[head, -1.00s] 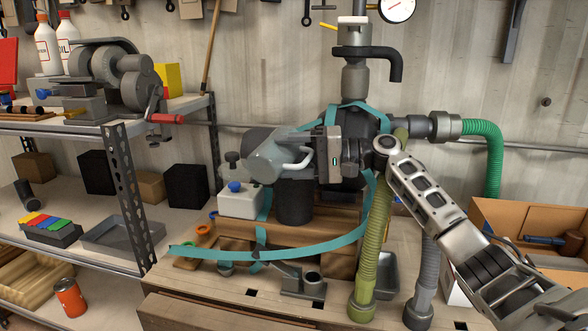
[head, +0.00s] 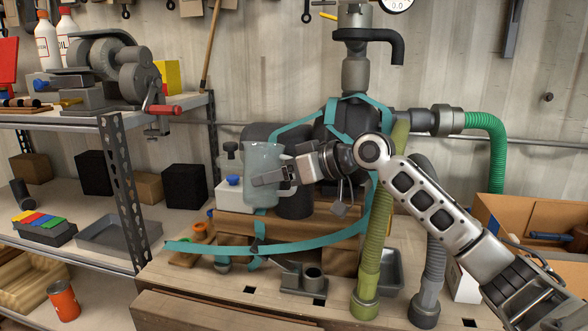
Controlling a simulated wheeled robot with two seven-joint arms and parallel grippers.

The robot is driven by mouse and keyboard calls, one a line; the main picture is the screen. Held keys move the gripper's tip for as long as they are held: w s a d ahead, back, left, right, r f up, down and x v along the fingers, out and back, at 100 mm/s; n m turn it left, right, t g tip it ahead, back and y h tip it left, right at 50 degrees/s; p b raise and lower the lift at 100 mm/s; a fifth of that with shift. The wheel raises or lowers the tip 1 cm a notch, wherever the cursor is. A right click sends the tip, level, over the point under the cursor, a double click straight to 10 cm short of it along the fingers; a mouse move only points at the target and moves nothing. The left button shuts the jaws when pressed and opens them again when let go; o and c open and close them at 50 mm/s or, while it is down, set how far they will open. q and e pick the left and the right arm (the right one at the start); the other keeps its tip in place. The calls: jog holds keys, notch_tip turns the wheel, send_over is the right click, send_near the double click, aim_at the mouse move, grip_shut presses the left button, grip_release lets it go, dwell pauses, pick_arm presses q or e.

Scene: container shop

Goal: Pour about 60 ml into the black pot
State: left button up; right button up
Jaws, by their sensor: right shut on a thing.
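A translucent grey jug (head: 262,157) is held upright in the middle of the head view. My right gripper (head: 276,176) comes in from the right and is shut on the jug's right, handle side. The black pot (head: 297,206) is a dark cylinder on the wooden bench, just right of the jug and partly behind my gripper. The jug and gripper hide much of its upper part, so its inside does not show. The liquid level in the jug cannot be told. My left gripper is not in view.
A teal strap (head: 300,246) runs across the bench front. A green hose (head: 371,240) and a grey hose (head: 433,250) stand to the right. A metal shelf post (head: 124,190) stands left.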

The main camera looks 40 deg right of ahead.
aim_at(276, 202)
jog(key=shift+n+t+h, duration=0.3)
jog(key=shift+n+h, duration=0.2)
jog(key=shift+n, duration=0.3)
jog(key=shift+s+a+f+b, duration=0.15)
jog(key=shift+f+b, duration=0.45)
jog(key=shift+f, duration=0.3)
jog(key=shift+a+f+b, duration=0.15)
jog(key=shift+f+b, duration=0.4)
jog(key=shift+f, duration=0.4)
jog(key=shift+s+a+f+b, duration=0.15)
jog(key=shift+f+b, duration=0.45)
jog(key=shift+f, duration=0.3)
jog(key=shift+w, duration=0.1)
